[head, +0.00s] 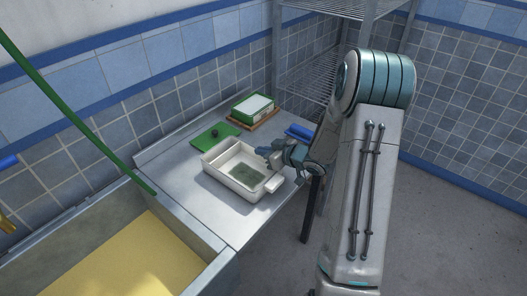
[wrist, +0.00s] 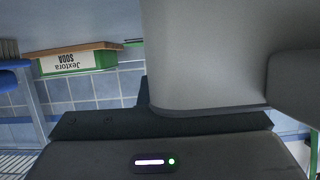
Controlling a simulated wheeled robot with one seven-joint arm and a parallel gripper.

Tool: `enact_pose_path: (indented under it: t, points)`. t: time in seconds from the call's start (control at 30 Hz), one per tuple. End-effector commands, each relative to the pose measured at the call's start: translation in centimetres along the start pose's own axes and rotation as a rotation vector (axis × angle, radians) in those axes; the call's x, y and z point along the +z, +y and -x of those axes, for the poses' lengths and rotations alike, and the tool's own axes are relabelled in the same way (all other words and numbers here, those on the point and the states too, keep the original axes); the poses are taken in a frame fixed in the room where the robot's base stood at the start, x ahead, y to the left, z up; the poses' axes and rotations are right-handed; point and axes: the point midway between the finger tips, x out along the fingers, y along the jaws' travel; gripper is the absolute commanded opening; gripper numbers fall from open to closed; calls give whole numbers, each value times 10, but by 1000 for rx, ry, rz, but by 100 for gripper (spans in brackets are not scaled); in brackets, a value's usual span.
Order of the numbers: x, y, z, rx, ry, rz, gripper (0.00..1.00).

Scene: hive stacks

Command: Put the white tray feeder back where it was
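The white tray feeder (head: 208,167) is a shallow rectangular tub with a dark greenish patch on its floor and a lip at its front right end. It is over the steel bench, with a shadow along its left side; I cannot tell whether it rests or hangs slightly above. My gripper (head: 268,153) is at its back right rim. In the wrist view, a pale smooth surface, apparently the tray feeder (wrist: 205,55), fills the upper right, very close. The fingertips are hidden, so I cannot tell whether they grip the rim.
A green and white box (head: 253,107) stands on a wooden board at the back of the bench (head: 175,165); it shows upside down in the wrist view (wrist: 75,62). A green sheet (head: 205,138) with a dark knob lies beside it. A blue item (head: 299,132), wire shelves (head: 310,70) and a yellow-bottomed basin (head: 135,265) are around.

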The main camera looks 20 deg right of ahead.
Motion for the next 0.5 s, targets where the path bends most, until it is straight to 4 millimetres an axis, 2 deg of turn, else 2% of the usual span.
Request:
enact_pose_path:
  t: [0.2, 0.3, 0.5]
  points:
    - [4, 0, -2, 0, 1, 0, 0]
    - [3, 0, -1, 0, 0, 0, 24]
    - [3, 0, -1, 0, 0, 0, 24]
